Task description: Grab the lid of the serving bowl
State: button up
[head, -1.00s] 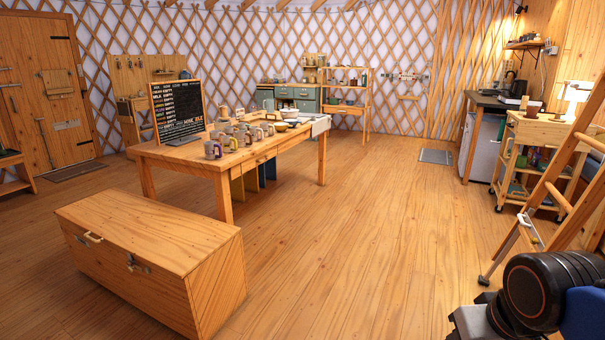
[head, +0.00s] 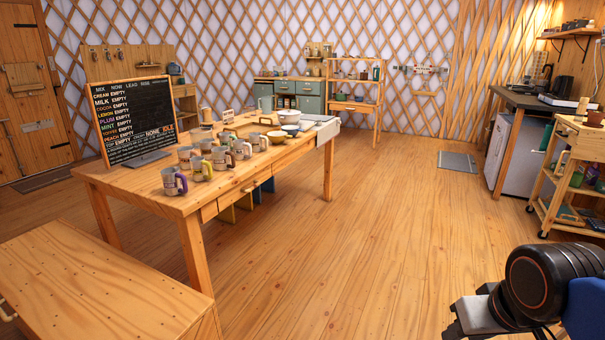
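A white rounded vessel (head: 288,117) stands at the far right end of the wooden table; it looks like the lidded serving bowl, but it is too small to make out the lid clearly.
Several mugs (head: 198,168) crowd the wooden table (head: 140,180), beside a black menu board (head: 133,115). A wooden chest (head: 105,285) stands front left. A trolley (head: 578,160) stands at right. The floor (head: 370,220) right of the table is clear.

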aim_at(289, 112)
jog(key=i, duration=3.7)
jog(key=i+l+u, duration=0.2)
jog(key=i, duration=0.45)
jog(key=i+l+u, duration=0.2)
jog(key=i, duration=0.45)
jog(key=j, duration=0.15)
